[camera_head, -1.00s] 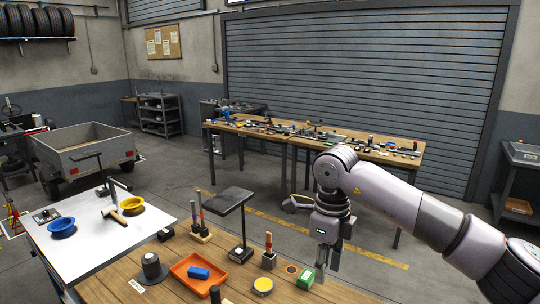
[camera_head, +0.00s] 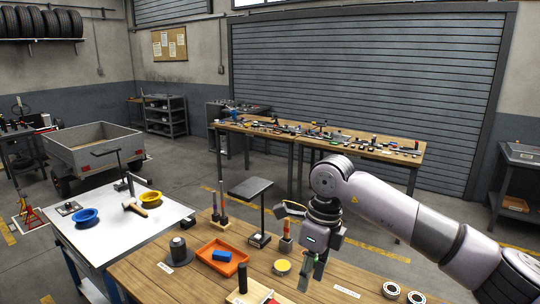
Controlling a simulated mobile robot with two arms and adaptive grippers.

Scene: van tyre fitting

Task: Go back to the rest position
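My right gripper (camera_head: 312,270) hangs pointing down over the front wooden bench (camera_head: 185,283), at the end of my pale arm from the right. Its dark fingertips are small and overlap something green, so I cannot tell whether they are apart or hold anything. It is just right of a yellow round tin (camera_head: 281,267) and in front of a red-handled tool in a holder (camera_head: 286,240). My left gripper is not in view.
An orange tray (camera_head: 208,256) with a blue block (camera_head: 222,255) and a black stand (camera_head: 251,187) are left of the gripper. White rings (camera_head: 391,289) lie at the right. A white table (camera_head: 110,235) holds blue and yellow bowls. A long bench (camera_head: 350,145) stands behind.

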